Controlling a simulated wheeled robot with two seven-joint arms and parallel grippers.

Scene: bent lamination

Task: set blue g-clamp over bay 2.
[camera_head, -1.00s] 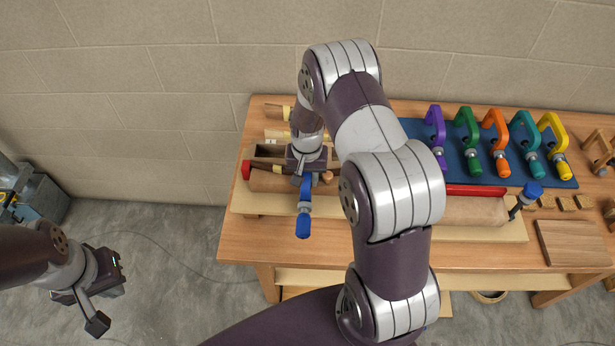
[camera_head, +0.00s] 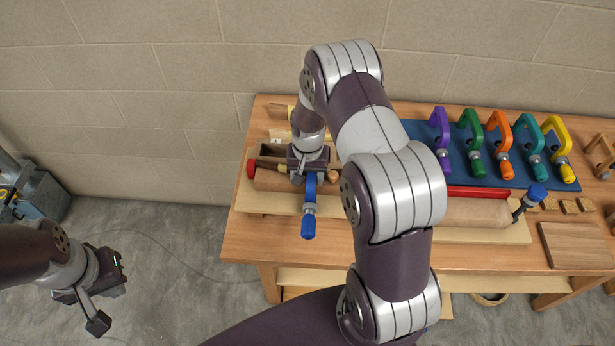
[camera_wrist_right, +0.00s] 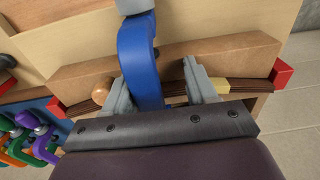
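The blue g-clamp (camera_head: 309,215) stands across the brown form block (camera_head: 273,181), left of the block's middle in the head view. In the right wrist view its blue frame (camera_wrist_right: 140,65) arches over the block (camera_wrist_right: 225,58) and the dark laminated strips (camera_wrist_right: 240,88). My right gripper (camera_wrist_right: 160,88) has its fingers spread on either side of the frame. The right-hand finger is clearly apart from it; the left-hand finger is close beside it, contact unclear. My left gripper (camera_head: 98,300) hangs over the floor, left of the bench; its jaw state is unclear. Bay markings are not readable.
Purple, green, orange, teal and yellow clamps (camera_head: 440,127) stand on a blue mat (camera_head: 455,165) at the back right. A dark, blue-handled clamp (camera_head: 530,200) sits at the form's right end. A wooden board (camera_head: 575,243) lies at front right. My right arm hides the form's middle.

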